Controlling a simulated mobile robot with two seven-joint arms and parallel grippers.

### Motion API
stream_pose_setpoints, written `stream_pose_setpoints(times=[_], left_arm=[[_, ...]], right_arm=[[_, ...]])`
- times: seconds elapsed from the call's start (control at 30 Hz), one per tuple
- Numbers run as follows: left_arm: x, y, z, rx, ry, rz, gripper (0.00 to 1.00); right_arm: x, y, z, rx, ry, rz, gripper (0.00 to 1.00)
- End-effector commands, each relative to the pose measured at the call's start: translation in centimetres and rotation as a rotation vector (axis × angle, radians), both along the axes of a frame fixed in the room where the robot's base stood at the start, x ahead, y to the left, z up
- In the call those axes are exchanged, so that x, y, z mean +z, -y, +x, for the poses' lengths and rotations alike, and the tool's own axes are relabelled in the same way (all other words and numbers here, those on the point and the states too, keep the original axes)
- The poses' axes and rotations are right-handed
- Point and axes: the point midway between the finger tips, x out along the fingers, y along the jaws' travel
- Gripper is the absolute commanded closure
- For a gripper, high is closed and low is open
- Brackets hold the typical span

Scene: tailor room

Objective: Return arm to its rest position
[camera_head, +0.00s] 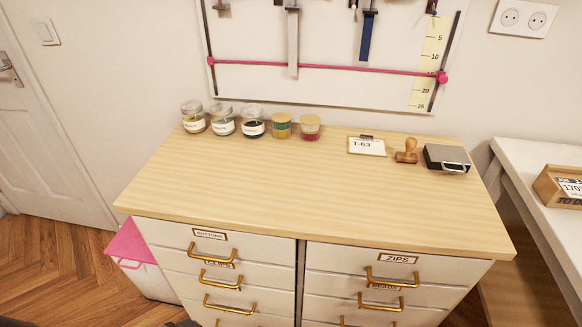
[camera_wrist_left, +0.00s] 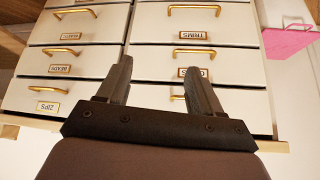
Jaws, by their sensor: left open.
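My left gripper (camera_wrist_left: 157,68) shows in the left wrist view, its two dark fingers apart with nothing between them. It is in front of the drawer cabinet (camera_wrist_left: 130,72), which appears upside down there, with brass handles and labels. No contact with a drawer can be made out. In the head view the same cabinet (camera_head: 300,180) has a bare light wooden top and white drawers, and neither gripper is seen. All the drawers in view look shut.
Several jars (camera_head: 253,128), a T-63 card (camera_head: 366,146), a wooden stamp (camera_head: 406,151) and a dark box (camera_head: 447,158) line the top's back edge. A pink-lidded bin (camera_head: 130,244) stands left, a white table (camera_head: 510,160) right. Floor is open at left.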

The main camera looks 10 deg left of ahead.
Motion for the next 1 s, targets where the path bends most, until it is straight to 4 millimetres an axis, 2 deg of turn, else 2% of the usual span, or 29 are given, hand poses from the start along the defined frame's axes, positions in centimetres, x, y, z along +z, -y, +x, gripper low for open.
stream_pose_setpoints(times=[0.1,0.3,0.53,1.0], left_arm=[[-1.8,0.5,0.8,-0.008,0.097,-0.026,0.34],[-3.6,1.1,1.5,-0.017,0.244,-0.065,0.34],[-4.1,1.3,1.6,-0.022,0.320,-0.085,0.34],[-4.0,1.3,1.6,-0.022,0.324,-0.086,0.34]], right_arm=[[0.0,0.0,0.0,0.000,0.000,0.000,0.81],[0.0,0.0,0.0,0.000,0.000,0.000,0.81],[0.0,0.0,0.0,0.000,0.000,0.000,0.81],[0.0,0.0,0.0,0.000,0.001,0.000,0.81]])
